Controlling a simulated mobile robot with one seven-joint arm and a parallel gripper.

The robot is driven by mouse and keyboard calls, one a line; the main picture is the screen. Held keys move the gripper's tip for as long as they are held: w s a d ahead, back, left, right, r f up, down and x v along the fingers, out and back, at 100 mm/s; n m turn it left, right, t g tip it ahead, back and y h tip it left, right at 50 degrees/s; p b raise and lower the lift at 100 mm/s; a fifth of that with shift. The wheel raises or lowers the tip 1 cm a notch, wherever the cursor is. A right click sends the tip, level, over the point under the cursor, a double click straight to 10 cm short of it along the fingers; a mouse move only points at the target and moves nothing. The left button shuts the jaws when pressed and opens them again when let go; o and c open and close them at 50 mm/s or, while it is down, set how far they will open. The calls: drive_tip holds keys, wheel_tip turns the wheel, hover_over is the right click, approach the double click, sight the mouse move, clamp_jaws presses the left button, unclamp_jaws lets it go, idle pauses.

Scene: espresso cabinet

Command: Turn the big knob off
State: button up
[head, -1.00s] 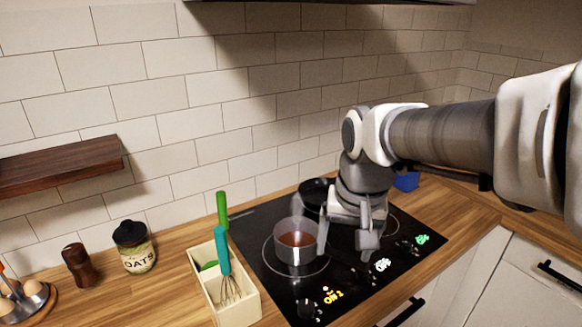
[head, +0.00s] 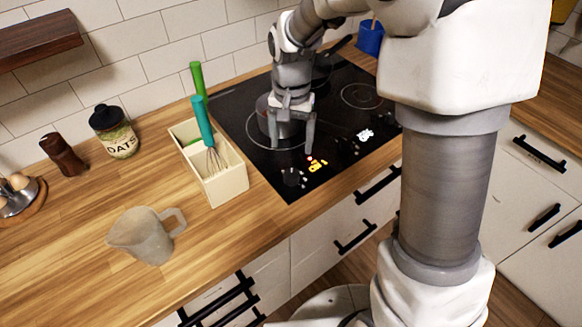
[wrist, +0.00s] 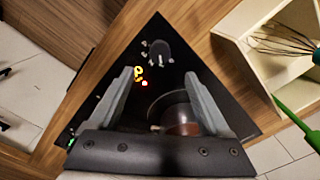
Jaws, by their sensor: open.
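A dark round knob (head: 291,177) sits at the front left corner of the black cooktop (head: 238,122), with small white marks beside it. It looks the largest knob in the wrist view (wrist: 160,52). Yellow and red lit marks (head: 315,165) glow to its right, also in the wrist view (wrist: 139,74). My gripper (head: 293,147) points down, open and empty, above the cooktop's front left part, apart from the knob. In the wrist view the knob lies just beyond the open fingertips (wrist: 159,72). A pot (head: 266,119) with reddish-brown contents (wrist: 183,129) stands close behind the fingers, partly hidden.
A cream utensil box (head: 228,185) with a whisk stands left of the cooktop. A translucent pitcher (head: 145,238) stands on the wooden counter. An oats jar (head: 118,133) is farther left. A smaller knob (head: 346,146) and white lit mark (head: 364,134) lie to the right.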

sight(291, 174)
wheel_tip(291, 174, down, 11)
idle(0.3)
clamp_jaws()
idle(0.4)
